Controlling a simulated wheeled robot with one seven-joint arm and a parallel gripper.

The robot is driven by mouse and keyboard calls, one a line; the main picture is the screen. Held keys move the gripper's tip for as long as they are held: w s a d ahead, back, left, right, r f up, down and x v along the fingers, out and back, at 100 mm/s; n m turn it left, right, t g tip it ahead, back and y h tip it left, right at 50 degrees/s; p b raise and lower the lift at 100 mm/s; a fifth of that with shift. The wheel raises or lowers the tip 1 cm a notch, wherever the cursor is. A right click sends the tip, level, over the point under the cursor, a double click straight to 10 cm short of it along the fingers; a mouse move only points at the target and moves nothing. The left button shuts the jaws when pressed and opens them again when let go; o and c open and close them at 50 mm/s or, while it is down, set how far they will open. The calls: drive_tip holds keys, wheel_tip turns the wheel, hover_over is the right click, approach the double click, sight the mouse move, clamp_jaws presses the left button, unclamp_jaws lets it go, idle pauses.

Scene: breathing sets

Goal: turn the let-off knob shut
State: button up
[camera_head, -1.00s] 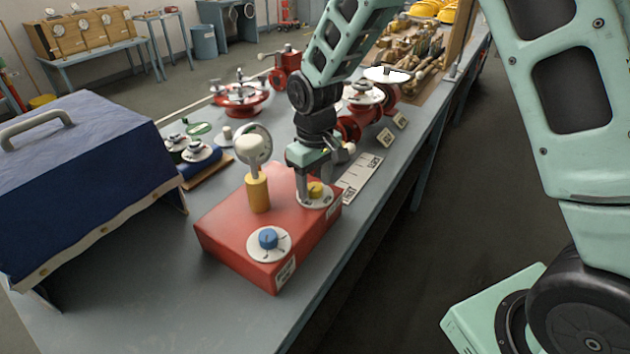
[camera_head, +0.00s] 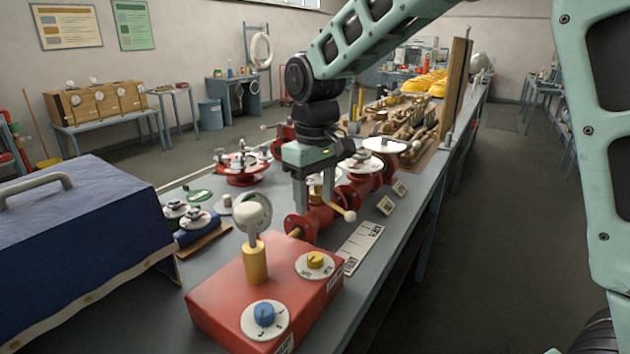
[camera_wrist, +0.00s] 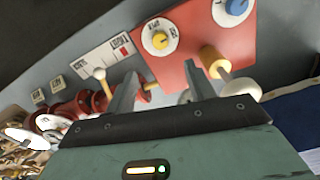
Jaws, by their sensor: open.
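A red box (camera_head: 225,305) on the bench bears two knobs on white dials. The yellow knob (camera_head: 315,260) is at its far right corner, and the blue knob (camera_head: 264,311) is at its near end. Both show in the wrist view, yellow (camera_wrist: 160,40) and blue (camera_wrist: 236,6). The dial lettering is too small to tell which is the let-off knob. A white round gauge (camera_head: 252,212) stands on a yellow post (camera_head: 255,262) on the box. My gripper (camera_head: 314,205) is open and empty, above and apart from the yellow knob, fingers pointing down.
A red valve (camera_head: 305,225) with a cream-tipped lever lies just behind the box. A white label strip (camera_head: 361,247) lies to the right. A blue covered case (camera_head: 80,240) stands left. More red valves and wheels (camera_head: 242,170) sit farther back. Bare bench lies near the right edge.

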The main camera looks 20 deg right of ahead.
drive_tip(key=shift+r, duration=2)
drive_tip(key=shift+s, duration=0.1)
drive_tip(key=s+a+f+n, duration=0.1)
drive_tip(key=s+a+f, duration=0.1)
drive_tip(key=s, duration=0.7)
drive_tip(key=s+a+f+n+b, duration=0.1)
drive_tip(key=s+a+f, duration=0.1)
drive_tip(key=s+f, duration=0.3)
drive_tip(key=s+a+f+n, duration=0.1)
drive_tip(key=s+f, duration=0.3)
drive_tip(key=s, duration=0.9)
drive_tip(key=shift+a+y, duration=0.3)
drive_tip(key=shift+a, duration=0.3)
drive_tip(key=shift+f, duration=0.1)
